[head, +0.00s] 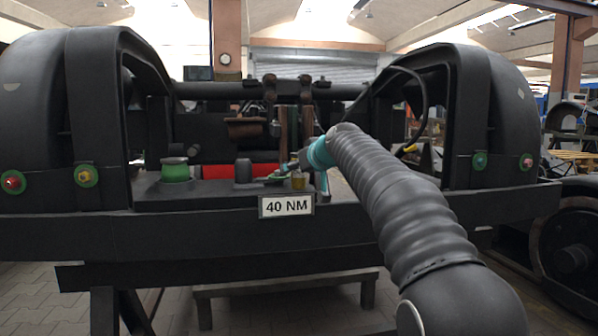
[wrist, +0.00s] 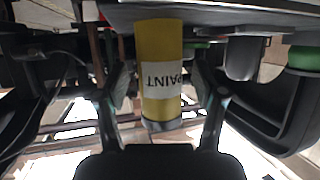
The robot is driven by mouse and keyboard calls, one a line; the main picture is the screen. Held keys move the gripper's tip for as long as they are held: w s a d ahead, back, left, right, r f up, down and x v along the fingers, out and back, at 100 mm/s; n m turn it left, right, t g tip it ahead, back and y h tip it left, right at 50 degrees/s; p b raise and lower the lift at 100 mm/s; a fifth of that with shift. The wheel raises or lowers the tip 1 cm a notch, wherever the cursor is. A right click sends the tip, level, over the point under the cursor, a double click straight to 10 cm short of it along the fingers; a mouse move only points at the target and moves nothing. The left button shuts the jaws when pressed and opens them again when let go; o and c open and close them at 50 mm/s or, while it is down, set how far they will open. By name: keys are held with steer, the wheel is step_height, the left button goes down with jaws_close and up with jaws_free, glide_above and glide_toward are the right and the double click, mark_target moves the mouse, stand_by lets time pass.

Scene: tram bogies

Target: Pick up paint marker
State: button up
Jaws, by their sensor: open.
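The paint marker (wrist: 160,55) is a yellow cylinder with a white label reading PAINT, seen upside down in the wrist view. It stands between the two fingers of my gripper (wrist: 164,97), with a gap visible on each side. My gripper is open and does not hold it. In the head view, the yellow marker (head: 298,182) is small, on the dark bogie beam just above the sign. My gripper (head: 296,167) is right at it there, and my arm partly covers the area.
A white 40 NM sign (head: 286,206) is on the beam's front. A dark cylinder (head: 243,171) and a green-and-black round part (head: 175,170) stand to the left on the beam (head: 140,222). A red bar (head: 213,171) lies behind. Large black arched frames flank both sides.

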steer(key=shift+c, duration=0.2)
steer(key=c, duration=1.2)
jaws_close()
steer(key=shift+r, duration=0.1)
